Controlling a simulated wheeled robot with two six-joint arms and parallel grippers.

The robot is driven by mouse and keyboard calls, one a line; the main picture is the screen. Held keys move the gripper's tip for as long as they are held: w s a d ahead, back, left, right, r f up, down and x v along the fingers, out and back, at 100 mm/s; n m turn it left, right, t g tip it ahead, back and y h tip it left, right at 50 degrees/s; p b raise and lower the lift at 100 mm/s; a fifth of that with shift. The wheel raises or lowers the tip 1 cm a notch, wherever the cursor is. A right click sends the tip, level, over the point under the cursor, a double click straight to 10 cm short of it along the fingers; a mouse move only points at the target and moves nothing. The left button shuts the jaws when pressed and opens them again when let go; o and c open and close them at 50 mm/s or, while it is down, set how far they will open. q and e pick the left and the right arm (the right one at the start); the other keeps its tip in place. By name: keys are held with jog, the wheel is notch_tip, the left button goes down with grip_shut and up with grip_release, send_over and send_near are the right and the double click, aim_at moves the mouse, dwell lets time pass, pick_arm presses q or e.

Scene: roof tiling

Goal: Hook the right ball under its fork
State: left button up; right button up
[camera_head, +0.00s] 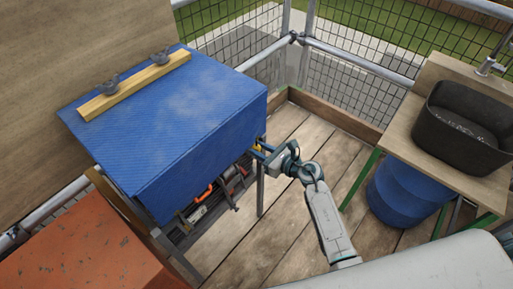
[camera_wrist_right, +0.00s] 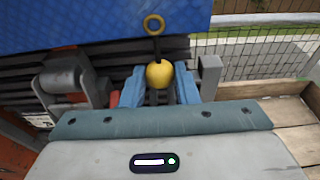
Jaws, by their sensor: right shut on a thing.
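The right ball (camera_wrist_right: 159,74) is yellow and hangs on a dark cord (camera_wrist_right: 157,46) from a yellow ring (camera_wrist_right: 153,24) at the blue cover's edge. My right gripper (camera_wrist_right: 160,88) is shut on it, the blue fingers on either side of the ball. In the head view my right gripper (camera_head: 260,152) is at the cover's right front corner, and only a bit of yellow shows there. Dark upright pieces show just below the ball; I cannot tell whether they are the fork. My left gripper is not in view.
The blue cover (camera_head: 190,110) drapes over a rack with tools below. A wooden batten (camera_head: 135,85) lies on top. An orange chest (camera_head: 80,240) is at lower left. A bench with a black basin (camera_head: 465,120) and a blue barrel (camera_head: 405,190) stand right. Plank floor (camera_head: 280,225) is clear.

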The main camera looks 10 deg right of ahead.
jog(key=shift+s+d, duration=0.1)
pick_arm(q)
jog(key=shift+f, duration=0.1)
pick_arm(e)
jog(key=shift+s+d+f, duration=0.15)
jog(key=shift+s+d, duration=0.5)
jog(key=shift+s, duration=0.2)
jog(key=shift+s+d+f, duration=0.1)
jog(key=shift+s+d, duration=0.55)
jog(key=shift+s, duration=0.2)
